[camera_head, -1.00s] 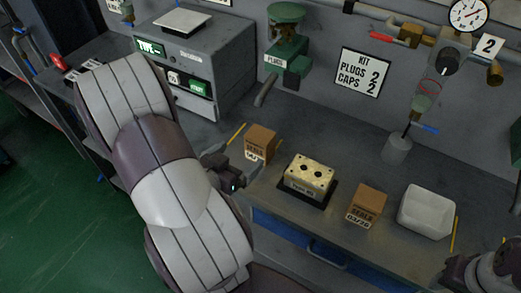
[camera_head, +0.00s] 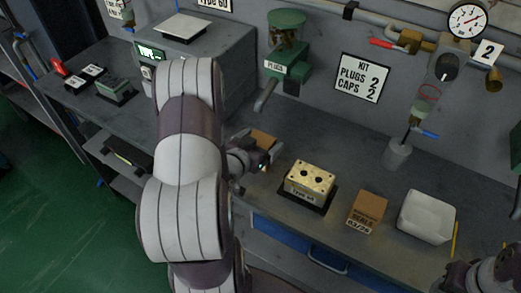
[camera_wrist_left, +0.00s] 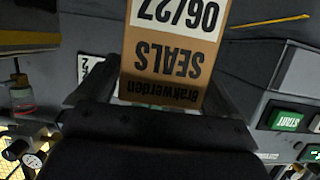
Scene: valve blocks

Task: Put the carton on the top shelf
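Two brown cartons labelled SEALS are on the bench. The left carton (camera_head: 263,137) is mostly behind my left gripper (camera_head: 266,164). In the left wrist view this carton (camera_wrist_left: 165,65) shows its label 06/27 upside down, between the fingers of my left gripper (camera_wrist_left: 165,95). The fingers stand apart on either side of it; narrow gaps seem to show and no firm contact is visible. The right carton (camera_head: 366,212) stands on the bench, its label reading 03/26. My right gripper (camera_head: 480,275) is partly in view at the bottom right corner; its fingers are unclear. I cannot make out which surface is the top shelf.
A cream valve block (camera_head: 310,180) sits on a dark base just right of my left gripper. A white bin (camera_head: 426,216) is at the right. A grey cabinet (camera_head: 232,70) and green plug dispenser (camera_head: 288,60) stand behind. A lower shelf (camera_head: 128,160) is at the left.

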